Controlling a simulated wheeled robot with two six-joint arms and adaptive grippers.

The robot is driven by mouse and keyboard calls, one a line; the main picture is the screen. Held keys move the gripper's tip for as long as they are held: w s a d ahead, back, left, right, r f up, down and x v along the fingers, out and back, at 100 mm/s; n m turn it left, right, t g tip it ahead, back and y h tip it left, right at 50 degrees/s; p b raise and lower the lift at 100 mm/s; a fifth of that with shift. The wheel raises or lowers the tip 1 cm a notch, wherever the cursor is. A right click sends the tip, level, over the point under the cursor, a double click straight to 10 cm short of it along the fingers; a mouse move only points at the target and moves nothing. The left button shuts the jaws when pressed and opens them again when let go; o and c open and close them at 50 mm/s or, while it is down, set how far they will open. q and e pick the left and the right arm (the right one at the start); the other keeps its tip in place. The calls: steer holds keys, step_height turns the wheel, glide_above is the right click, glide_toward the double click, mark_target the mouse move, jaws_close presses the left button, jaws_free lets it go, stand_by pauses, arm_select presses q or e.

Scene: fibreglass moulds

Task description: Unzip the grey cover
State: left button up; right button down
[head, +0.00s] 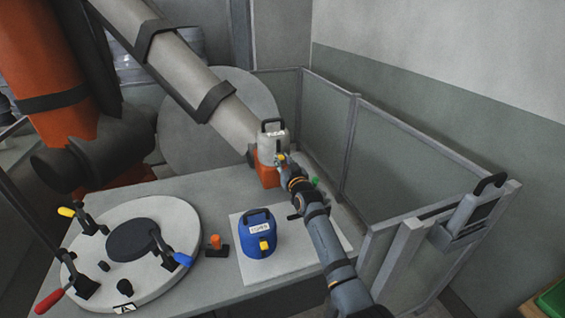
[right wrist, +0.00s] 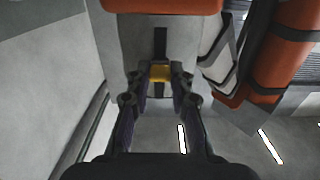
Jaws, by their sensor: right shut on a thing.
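The grey cover (head: 273,139) stands at the far right of the table, with a black handle on top and an orange part at its lower side. In the right wrist view the grey cover (right wrist: 136,42) has a dark vertical zip line (right wrist: 160,42). My right gripper (head: 283,160) is at the cover's near side. It is shut on a small yellow zip pull (right wrist: 160,72), which lies between the fingertips (right wrist: 160,76). The fingers hide part of the pull and the zip. My left gripper is not in view.
A blue case (head: 258,238) with a yellow tab stands on a pale sheet (head: 302,255), left of my right arm. A round mould (head: 180,222) with clamps is on the left. A large orange-and-grey machine arm (head: 190,65) reaches overhead. Grey panels (head: 385,150) border the right.

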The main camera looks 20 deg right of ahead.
mark_target(278, 141)
step_height(278, 141, up, 6)
steer(key=p, duration=0.3)
steer(key=shift+f, duration=0.2)
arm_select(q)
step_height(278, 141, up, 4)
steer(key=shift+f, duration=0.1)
arm_select(e)
steer(key=shift+f, duration=0.15)
steer(key=c, duration=1.3)
jaws_free()
steer(key=shift+o, duration=0.7)
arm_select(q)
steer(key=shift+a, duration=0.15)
arm_select(e)
steer(key=shift+s, duration=0.1)
steer(key=s, duration=1.2)
steer(key=shift+d, duration=0.2)
